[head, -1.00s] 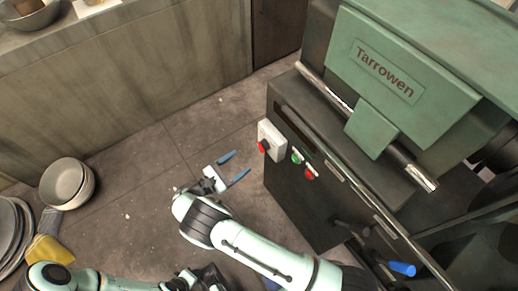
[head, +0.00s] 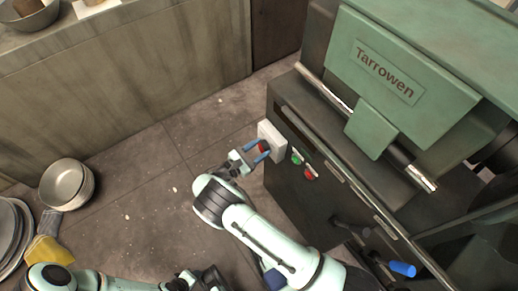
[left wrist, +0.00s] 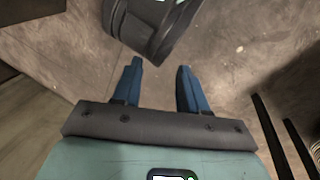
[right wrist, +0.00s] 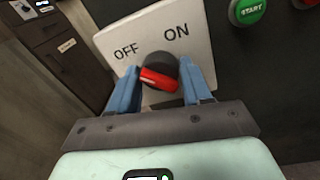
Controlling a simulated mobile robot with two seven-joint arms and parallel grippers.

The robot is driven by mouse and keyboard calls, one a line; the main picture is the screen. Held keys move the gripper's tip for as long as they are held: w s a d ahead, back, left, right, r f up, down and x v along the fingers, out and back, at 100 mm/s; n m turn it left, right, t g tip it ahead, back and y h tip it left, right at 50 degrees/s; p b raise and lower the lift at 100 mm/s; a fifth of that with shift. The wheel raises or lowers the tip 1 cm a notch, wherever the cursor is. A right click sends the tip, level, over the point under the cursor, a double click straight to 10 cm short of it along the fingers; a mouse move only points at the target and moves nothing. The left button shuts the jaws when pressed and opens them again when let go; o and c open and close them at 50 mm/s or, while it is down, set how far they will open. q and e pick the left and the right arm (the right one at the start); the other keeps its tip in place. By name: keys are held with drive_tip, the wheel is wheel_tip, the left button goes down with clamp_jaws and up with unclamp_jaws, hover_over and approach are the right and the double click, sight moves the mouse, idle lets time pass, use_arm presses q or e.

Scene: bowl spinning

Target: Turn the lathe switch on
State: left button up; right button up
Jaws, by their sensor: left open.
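The lathe switch is a white box (head: 272,141) on the front of the green and dark lathe, with a red knob (head: 264,147). In the right wrist view the switch plate (right wrist: 199,48) reads OFF at left and ON at right; the red handle (right wrist: 159,79) lies on a dark round base below the labels. My right gripper (head: 263,152) is open, its blue fingers on either side of the knob; I cannot tell whether they touch it. My left gripper (left wrist: 160,68) is open and empty, pointing over the floor.
A green START button (right wrist: 246,11) and a red button (head: 309,173) sit right of the switch on the lathe front. A blue-handled lever (head: 402,269) sticks out lower right. The floor between is clear.

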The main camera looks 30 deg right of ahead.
drive_tip(key=c, duration=0.5)
use_arm(q)
drive_tip(key=shift+w, duration=0.1)
use_arm(e)
drive_tip(key=shift+m, duration=0.3)
use_arm(q)
drive_tip(key=shift+t+y, duration=0.3)
drive_tip(key=shift+t, duration=0.3)
drive_tip(key=shift+w+a+f+b, duration=0.4)
drive_tip(key=shift+w+f+b, duration=0.1)
drive_tip(key=shift+w, duration=0.2)
drive_tip(key=shift+w+a+f+b, duration=0.35)
drive_tip(key=shift+w+f+b, duration=0.15)
drive_tip(key=shift+w, duration=0.2)
drive_tip(key=shift+w+a+f+b, duration=0.4)
drive_tip(key=shift+w+f+b, duration=0.1)
drive_tip(key=shift+w, duration=0.2)
use_arm(e)
drive_tip(key=shift+a+f+m+g+h, duration=0.1)
drive_tip(key=shift+m+g+h, duration=0.1)
drive_tip(key=shift+m, duration=2.8)
drive_tip(key=shift+d+f+m+g+h, duration=0.1)
drive_tip(key=shift+f+m+g+h, duration=0.1)
drive_tip(key=shift+m, duration=2.8)
drive_tip(key=shift+a+f+m+g+h, duration=0.1)
drive_tip(key=shift+m+g, duration=0.1)
drive_tip(key=shift+m, duration=2.8)
drive_tip(key=o, duration=1)
drive_tip(key=shift+r, duration=0.1)
